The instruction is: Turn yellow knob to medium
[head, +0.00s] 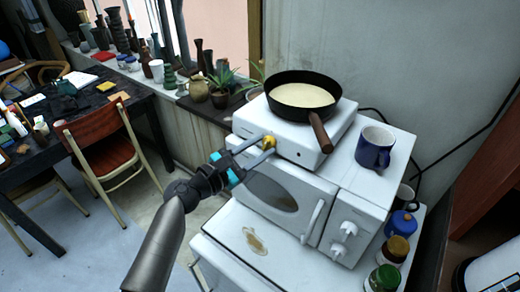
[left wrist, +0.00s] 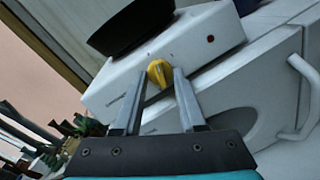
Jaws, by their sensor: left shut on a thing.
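The yellow knob (head: 269,143) is on the front face of a white hot plate (head: 318,146), near its left end. My left gripper (head: 268,146) reaches it from the front left, and its fingertips are at the knob's sides. In the left wrist view the knob (left wrist: 159,72) shows between the two fingertips (left wrist: 160,78), and the gripper is shut on it. The pointer's exact setting is too small to read. A black pan (head: 304,92) with pale contents sits on the hot plate. My right gripper is not in view.
The hot plate stands on a white microwave (head: 272,195) with its own knobs and handle. A blue mug (head: 375,147) stands right of the pan, whose brown handle (head: 320,132) juts forward. Jars (head: 393,250) stand at the lower right.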

